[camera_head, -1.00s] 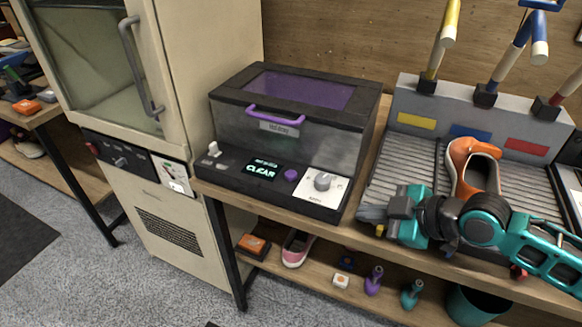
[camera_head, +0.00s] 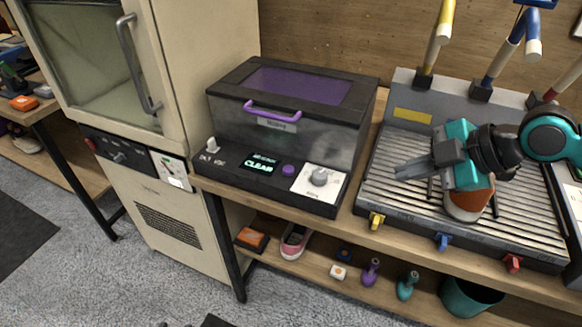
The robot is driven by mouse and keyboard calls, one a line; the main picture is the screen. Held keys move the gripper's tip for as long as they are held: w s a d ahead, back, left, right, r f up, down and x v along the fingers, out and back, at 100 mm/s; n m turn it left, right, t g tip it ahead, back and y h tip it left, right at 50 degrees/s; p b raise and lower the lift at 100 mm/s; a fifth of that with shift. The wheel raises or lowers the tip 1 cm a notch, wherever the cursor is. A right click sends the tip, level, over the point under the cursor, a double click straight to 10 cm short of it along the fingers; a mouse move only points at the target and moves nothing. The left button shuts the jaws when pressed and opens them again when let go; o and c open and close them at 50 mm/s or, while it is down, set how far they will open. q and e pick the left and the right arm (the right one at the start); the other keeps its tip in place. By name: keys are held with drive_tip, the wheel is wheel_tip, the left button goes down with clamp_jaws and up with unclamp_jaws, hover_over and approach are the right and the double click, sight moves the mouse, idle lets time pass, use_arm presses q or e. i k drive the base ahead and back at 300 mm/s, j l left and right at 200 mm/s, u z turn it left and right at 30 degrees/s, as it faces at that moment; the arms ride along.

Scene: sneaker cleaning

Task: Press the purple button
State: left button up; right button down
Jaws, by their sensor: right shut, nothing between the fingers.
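The round purple button (camera_head: 288,170) is on the front panel of the dark machine (camera_head: 225,163), between the lit "CLEAR" display (camera_head: 260,163) and a white plate with a grey knob (camera_head: 320,177). The machine's lid with a purple handle (camera_head: 272,111) is down. My right gripper (camera_head: 399,172) is shut and empty, to the right of the button and apart from it, above the ribbed tray. Its fingers point left towards the machine. My left gripper is not in view.
The grey ribbed tray (camera_head: 385,203) holds an orange shoe (camera_head: 468,205), mostly hidden behind my right arm. A tall beige cabinet (camera_head: 175,75) is left of the machine. The space in front of the machine's panel is clear.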

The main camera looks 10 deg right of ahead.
sight(289, 170)
drive_tip(key=i+j+z, duration=0.1)
drive_tip(key=z, duration=0.35)
drive_tip(key=j+z, duration=0.4)
drive_tip(key=i+j+z, duration=0.1)
drive_tip(key=j+z, duration=0.25)
drive_tip(key=j, duration=1.3)
drive_tip(key=i+j, duration=0.35)
drive_tip(key=j, duration=0.2)
drive_tip(key=z, duration=0.05)
